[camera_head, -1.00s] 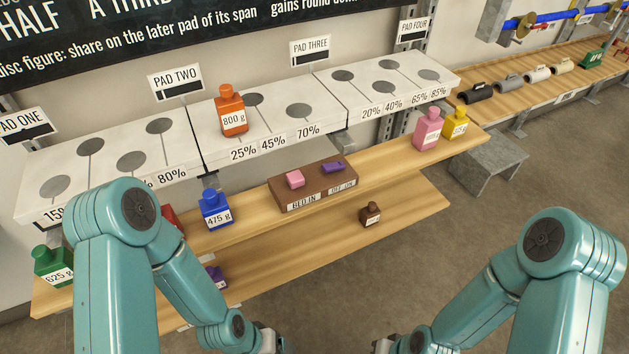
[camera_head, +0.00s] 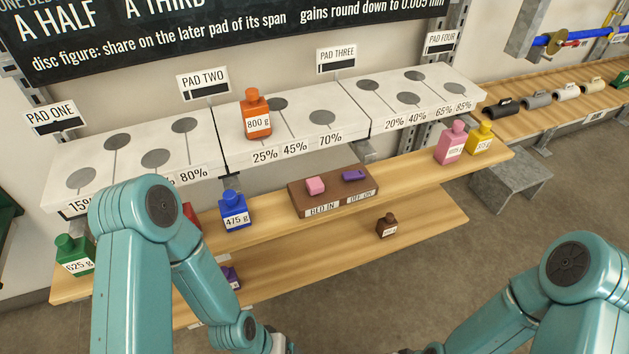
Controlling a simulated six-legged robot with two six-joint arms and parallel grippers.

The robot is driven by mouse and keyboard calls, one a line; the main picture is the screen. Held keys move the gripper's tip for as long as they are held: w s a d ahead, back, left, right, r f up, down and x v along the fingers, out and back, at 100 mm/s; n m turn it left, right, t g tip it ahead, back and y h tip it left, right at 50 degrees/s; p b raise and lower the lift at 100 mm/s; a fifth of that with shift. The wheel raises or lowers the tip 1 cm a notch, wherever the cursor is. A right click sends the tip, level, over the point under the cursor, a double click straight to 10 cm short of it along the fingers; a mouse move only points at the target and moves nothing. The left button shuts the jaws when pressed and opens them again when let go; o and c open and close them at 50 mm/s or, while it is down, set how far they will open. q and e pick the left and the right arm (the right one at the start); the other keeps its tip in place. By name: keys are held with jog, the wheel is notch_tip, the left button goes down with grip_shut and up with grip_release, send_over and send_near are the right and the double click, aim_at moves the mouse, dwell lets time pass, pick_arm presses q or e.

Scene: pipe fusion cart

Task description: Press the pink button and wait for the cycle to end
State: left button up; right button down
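The pink button (camera_head: 316,186) sits on the left of a brown box (camera_head: 333,196) on the upper wooden shelf, above a label reading "BED IN". A purple switch (camera_head: 354,175) sits to its right above an "OFF ON" label. My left arm comes in at lower left and my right arm at lower right. Nothing touches the button.
An orange 800 g bottle (camera_head: 256,115) stands on the white pad ledge. A blue 475 g bottle (camera_head: 234,211), a green bottle (camera_head: 74,256), a pink bottle (camera_head: 451,143) and a yellow bottle (camera_head: 480,137) stand on the upper shelf. A brown bottle (camera_head: 387,226) is on the lower shelf.

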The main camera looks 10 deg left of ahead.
pick_arm(q)
grip_shut()
jog(key=shift+w, duration=0.1)
dwell(1.6)
